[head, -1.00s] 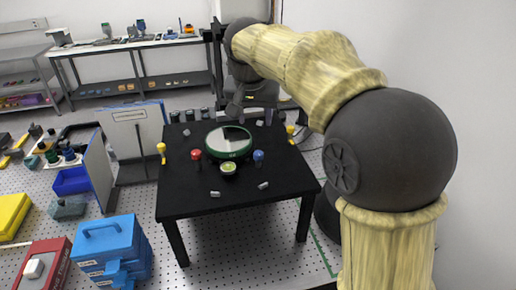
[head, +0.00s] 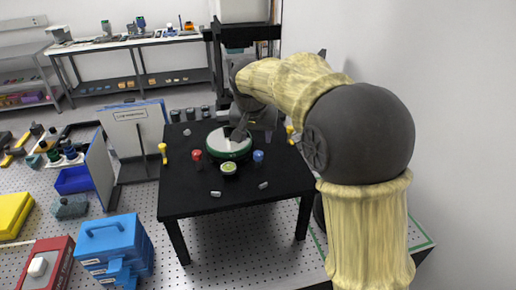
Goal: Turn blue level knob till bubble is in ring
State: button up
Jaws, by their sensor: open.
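The blue level knob (head: 258,157) stands on the black table, just right of the round green-rimmed plate (head: 228,152). The bubble level (head: 229,169) is a small round yellow-green vial in front of the plate; its bubble is too small to place against the ring. A red knob (head: 197,156) stands left of the plate. My gripper (head: 238,135) is open and empty, pointing down over the back right part of the plate, behind and left of the blue knob and apart from it.
The black table (head: 190,203) carries yellow posts (head: 163,152) at its sides and small grey pieces (head: 215,194). A white panel (head: 98,170) stands left, with blue boxes (head: 108,248) on the floor-level breadboard.

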aim_at(258, 153)
jog(key=p+x, duration=0.2)
jog(key=x, duration=0.7)
jog(key=shift+d+f, duration=0.1)
jog(key=c, duration=1)
jog(key=shift+o, duration=0.2)
jog(key=shift+n, duration=0.5)
jog(key=n+y, duration=0.1)
jog(key=n, duration=0.3)
jog(key=shift+w+d+y, duration=0.1)
jog(key=shift+d+y, duration=0.1)
jog(key=shift+y, duration=0.2)
jog(key=shift+n+g+y+p, duration=0.4)
jog(key=shift+n+y+p, duration=0.25)
jog(key=shift+n, duration=1.35)
